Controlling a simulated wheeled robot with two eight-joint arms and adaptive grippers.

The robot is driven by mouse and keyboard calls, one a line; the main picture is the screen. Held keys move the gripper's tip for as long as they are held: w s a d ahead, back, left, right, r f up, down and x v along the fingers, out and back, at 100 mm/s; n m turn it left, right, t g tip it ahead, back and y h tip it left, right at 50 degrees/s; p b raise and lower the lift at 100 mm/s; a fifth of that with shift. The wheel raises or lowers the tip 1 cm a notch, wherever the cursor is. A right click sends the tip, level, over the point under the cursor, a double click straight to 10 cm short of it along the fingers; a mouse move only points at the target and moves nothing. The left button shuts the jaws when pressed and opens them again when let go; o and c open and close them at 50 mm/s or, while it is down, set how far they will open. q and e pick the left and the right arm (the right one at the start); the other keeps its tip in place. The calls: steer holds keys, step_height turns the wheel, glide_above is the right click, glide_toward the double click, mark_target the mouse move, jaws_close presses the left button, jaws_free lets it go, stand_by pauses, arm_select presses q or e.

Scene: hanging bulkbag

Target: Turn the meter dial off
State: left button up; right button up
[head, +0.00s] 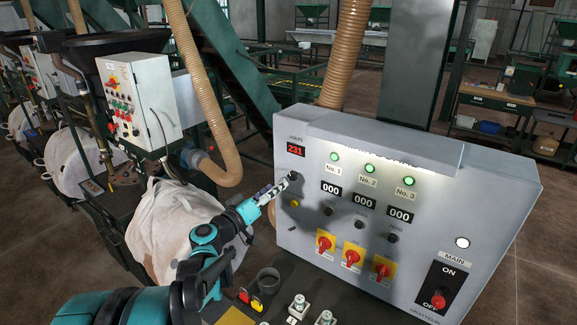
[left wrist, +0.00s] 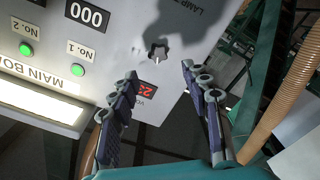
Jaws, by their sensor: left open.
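The meter dial is a small dark knob (head: 294,176) on the left side of the grey main board (head: 345,225), below the red display reading 231 (head: 296,150). In the left wrist view the dial (left wrist: 158,51) shows as a lobed knob beyond the fingertips, with the red display (left wrist: 146,88) nearer the fingers. My left gripper (head: 283,184) reaches the board's left edge at the dial. In the left wrist view its two fingers (left wrist: 160,75) are spread with nothing between them, and the dial lies in line with the gap. Contact cannot be told. My right gripper is not in view.
The board also carries green lamps (head: 370,169), 000 counters (head: 365,200), red-yellow switches (head: 353,255) and a main switch (head: 440,288). A white bulk bag (head: 175,225) hangs behind my left arm.

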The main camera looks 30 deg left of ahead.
mark_target(290, 176)
arm_select(q)
steer(key=w, duration=0.5)
steer(key=w+d, duration=0.1)
steer(key=w, duration=0.1)
steer(key=shift+w, duration=0.15)
jaws_close()
